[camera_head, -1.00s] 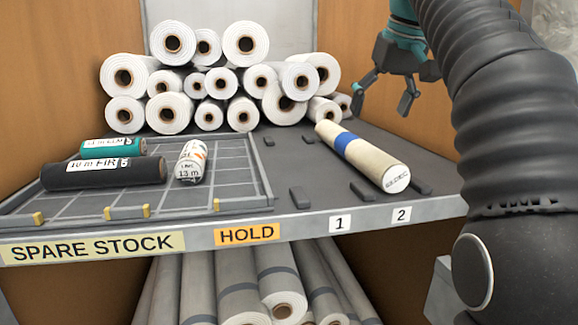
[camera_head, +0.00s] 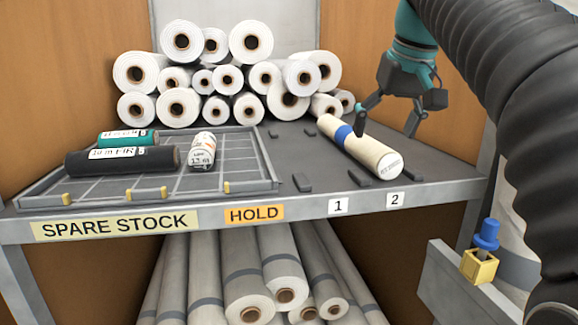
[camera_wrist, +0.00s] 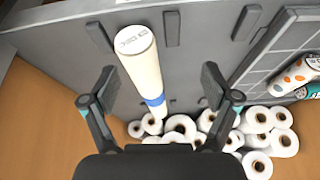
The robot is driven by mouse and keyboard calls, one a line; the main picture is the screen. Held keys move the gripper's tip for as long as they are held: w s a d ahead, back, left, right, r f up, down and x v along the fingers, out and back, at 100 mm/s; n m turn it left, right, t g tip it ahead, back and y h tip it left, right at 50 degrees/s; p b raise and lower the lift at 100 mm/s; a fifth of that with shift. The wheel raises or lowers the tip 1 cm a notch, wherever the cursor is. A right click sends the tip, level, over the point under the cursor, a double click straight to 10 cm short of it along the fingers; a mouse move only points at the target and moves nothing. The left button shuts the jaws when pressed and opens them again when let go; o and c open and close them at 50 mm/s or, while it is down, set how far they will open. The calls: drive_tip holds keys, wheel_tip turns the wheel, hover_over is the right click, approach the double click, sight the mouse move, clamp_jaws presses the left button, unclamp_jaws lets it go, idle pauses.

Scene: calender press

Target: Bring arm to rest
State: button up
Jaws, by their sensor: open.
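My gripper (camera_head: 388,127) is open and empty, raised above the right side of the shelf. In the wrist view my gripper (camera_wrist: 157,90) shows both fingers spread apart. A cream roll with a blue band (camera_head: 366,152) lies on the shelf near the label 2, between dark chocks. In the wrist view the cream roll (camera_wrist: 140,65) appears between the fingers and below them, with nothing gripped. My dark ridged arm covers the right part of the head view.
A tray (camera_head: 262,170) at left holds a black roll (camera_head: 120,160), a teal roll (camera_head: 128,138) and a white labelled roll (camera_head: 202,150). White rolls (camera_head: 180,108) are stacked behind. A blue-topped yellow fitting (camera_head: 481,262) is at right.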

drive_tip(key=s+f, duration=0.7)
drive_tip(key=f, duration=0.3)
drive_tip(key=s+f+m, duration=0.1)
drive_tip(key=s+f, duration=0.6)
drive_tip(key=f, duration=0.4)
drive_tip(key=s+f+t+h, duration=0.1)
drive_tip(key=s+f, duration=0.5)
drive_tip(key=f, duration=0.4)
drive_tip(key=shift+s+a+f+m, duration=0.15)
drive_tip(key=shift+s+a+m, duration=0.15)
drive_tip(key=shift+s+a, duration=0.1)
